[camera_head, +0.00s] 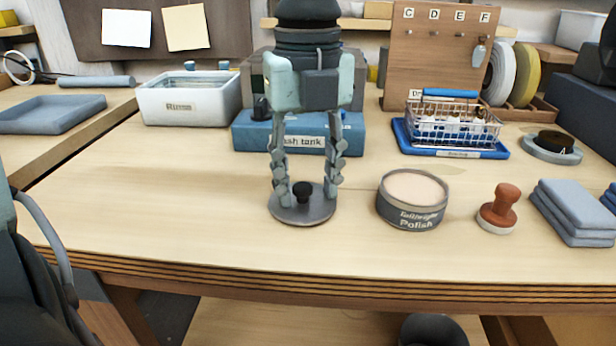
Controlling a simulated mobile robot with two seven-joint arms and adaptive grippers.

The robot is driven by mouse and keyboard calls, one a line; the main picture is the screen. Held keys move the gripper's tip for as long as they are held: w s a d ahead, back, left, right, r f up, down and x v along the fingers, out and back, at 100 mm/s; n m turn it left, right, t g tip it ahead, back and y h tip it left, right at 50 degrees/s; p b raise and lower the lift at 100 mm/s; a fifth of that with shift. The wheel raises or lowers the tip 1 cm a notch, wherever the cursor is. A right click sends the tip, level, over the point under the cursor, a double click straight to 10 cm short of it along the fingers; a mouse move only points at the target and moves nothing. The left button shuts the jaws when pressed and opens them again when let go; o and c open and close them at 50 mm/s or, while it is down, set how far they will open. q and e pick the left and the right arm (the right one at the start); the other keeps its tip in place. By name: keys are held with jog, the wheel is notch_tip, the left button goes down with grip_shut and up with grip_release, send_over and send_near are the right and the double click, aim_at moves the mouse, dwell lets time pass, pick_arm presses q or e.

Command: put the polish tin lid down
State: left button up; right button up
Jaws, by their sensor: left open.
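The polish tin lid (290,212), a flat dark grey disc with a black knob (302,189), lies flat on the wooden bench near its front edge. My left gripper (303,195) points straight down over it, its fingers open on either side of the knob and apart from it. The fingertips are at the lid's height. The open polish tin (410,217), with pale polish inside, stands just right of the lid. My right gripper is not clearly in view.
A wooden-handled stamp (499,212) and folded grey cloths (573,215) are to the right. Behind are a blue wash tank (250,135), a white rinse bin (188,106) and a wire basket (440,128) on a blue tray (412,147). The bench left of the lid is clear.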

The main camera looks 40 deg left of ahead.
aim_at(308, 186)
pick_arm(q)
jog(key=shift+r, duration=0.1)
jog(key=shift+r, duration=0.15)
jog(key=shift+w+r, duration=0.1)
jog(key=shift+r, duration=0.4)
notch_tip(308, 186, up, 11)
jog(key=shift+p, duration=0.4)
pick_arm(e)
notch_tip(308, 186, down, 2)
jog(key=shift+s+a, duration=0.1)
jog(key=shift+a, duration=0.05)
pick_arm(q)
jog(key=shift+f, duration=0.1)
pick_arm(e)
jog(key=shift+r, duration=0.2)
